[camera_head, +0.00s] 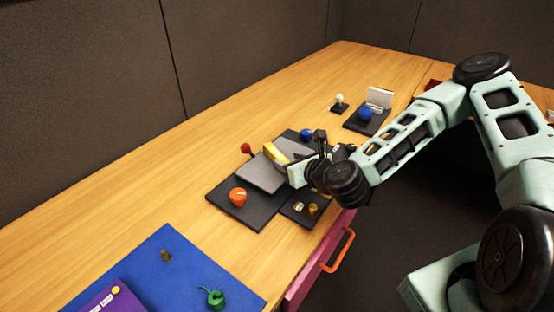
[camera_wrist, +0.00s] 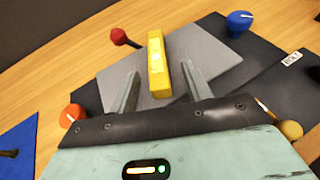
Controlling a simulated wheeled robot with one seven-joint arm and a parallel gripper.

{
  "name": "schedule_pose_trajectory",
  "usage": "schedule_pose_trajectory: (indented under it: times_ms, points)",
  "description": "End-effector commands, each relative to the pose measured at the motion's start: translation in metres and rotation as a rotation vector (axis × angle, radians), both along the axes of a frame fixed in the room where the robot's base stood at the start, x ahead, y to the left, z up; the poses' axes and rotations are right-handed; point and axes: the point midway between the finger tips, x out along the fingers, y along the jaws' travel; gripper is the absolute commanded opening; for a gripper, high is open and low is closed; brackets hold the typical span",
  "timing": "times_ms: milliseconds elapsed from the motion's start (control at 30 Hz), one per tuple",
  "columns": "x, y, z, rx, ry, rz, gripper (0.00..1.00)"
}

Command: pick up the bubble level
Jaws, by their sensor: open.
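The bubble level is a small yellow bar (camera_wrist: 158,66) with a pale window. It rests on a grey plate (camera_wrist: 207,50), and in the head view the yellow bar (camera_head: 275,153) shows just beyond my gripper. My gripper (camera_wrist: 160,82) is open, with one grey finger on each side of the bar's near end. I cannot tell whether either touches. In the head view my gripper (camera_head: 290,170) partly hides the plate.
An orange knob (camera_wrist: 73,115), a red ball-topped lever (camera_wrist: 119,36), a blue knob (camera_wrist: 240,20) and a brass knob (camera_wrist: 291,130) surround the plate. A blue mat (camera_head: 150,262) with a green object (camera_head: 214,299) lies nearer. Bare wooden table lies left of the panel.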

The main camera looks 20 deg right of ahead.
Motion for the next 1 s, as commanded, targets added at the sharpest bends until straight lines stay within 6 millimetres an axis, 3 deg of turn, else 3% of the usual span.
schedule_pose_trajectory:
  times_ms: [367, 667, 833, 867, 1000]
  points:
    - [0.042, 0.014, -0.013, -0.001, -0.001, -0.001, 0.49]
    - [0.047, 0.015, -0.016, -0.001, 0.000, 0.000, 0.49]
    - [0.047, 0.015, -0.016, -0.001, 0.000, 0.000, 0.05]
    - [0.047, 0.015, -0.016, -0.001, 0.000, 0.000, 0.00]
    - [0.047, 0.015, -0.016, -0.001, 0.000, 0.000, 0.00]
